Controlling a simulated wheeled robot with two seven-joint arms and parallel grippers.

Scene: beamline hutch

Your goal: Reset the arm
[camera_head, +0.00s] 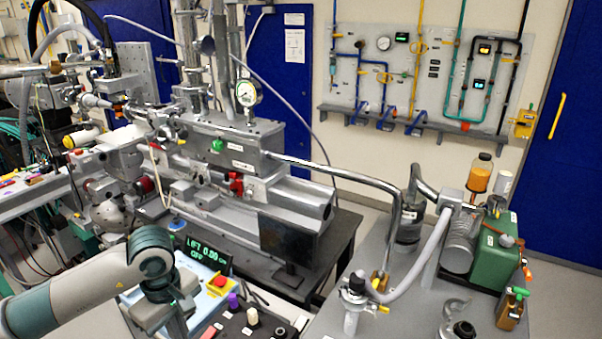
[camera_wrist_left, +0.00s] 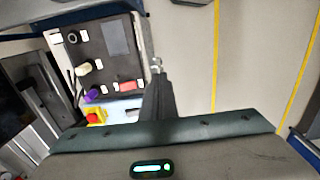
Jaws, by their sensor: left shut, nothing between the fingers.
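My left arm (camera_head: 90,290) comes in from the lower left in the head view and bends at a teal-ringed wrist joint. Its fingers are not clearly seen there. In the left wrist view my left gripper (camera_wrist_left: 157,66) points away from the camera with its fingers together and nothing between them. It is above the floor, just right of a dark tray as seen in that view. My right gripper is in neither view.
The dark tray (camera_wrist_left: 110,65) holds white and purple pieces. A red button on a yellow base (camera_head: 218,284) sits near my left arm, by a green-lit display (camera_head: 207,254). Beamline equipment (camera_head: 225,145) stands behind; a pump bench (camera_head: 400,310) stands right. Yellow-lined floor (camera_wrist_left: 250,60) looks clear.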

